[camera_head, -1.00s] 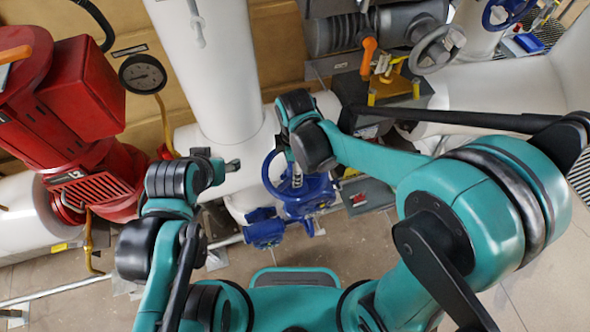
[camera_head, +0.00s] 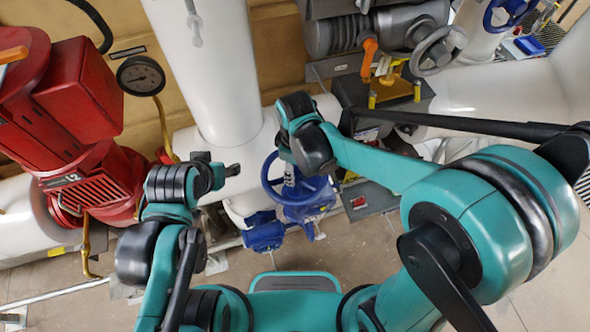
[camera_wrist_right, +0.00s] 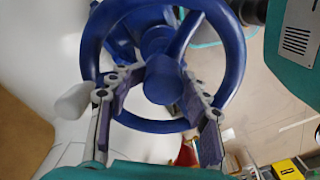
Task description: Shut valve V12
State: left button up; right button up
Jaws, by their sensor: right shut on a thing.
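A blue handwheel valve stands at the centre of the head view, its wheel (camera_head: 266,172) partly covered by my right arm. No V12 label is legible. In the right wrist view the blue wheel (camera_wrist_right: 232,55) fills the upper middle. My right gripper (camera_wrist_right: 158,82) has one finger on each side of the round central hub and is shut on the wheel there. My left gripper (camera_head: 218,165) is left of the valve, apart from it; its opening is unclear.
A large white pipe (camera_head: 205,70) rises behind the valve. A red machine (camera_head: 80,95) and a pressure gauge (camera_head: 141,75) are at left. An orange-handled valve (camera_head: 369,55) and a grey handwheel (camera_head: 438,50) are upper right. The floor (camera_head: 380,245) shows below the valve.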

jog(key=m, duration=0.6)
jog(key=shift+s+f+m+b, duration=0.15)
jog(key=shift+s+m+b, duration=0.2)
jog(key=shift+m, duration=0.05)
jog(key=m, duration=0.6)
jog(key=m+b, duration=0.1)
jog(key=m, duration=0.5)
jog(key=shift+m, duration=0.4)
jog(key=m, duration=0.7)
jog(key=shift+w+a, duration=0.1)
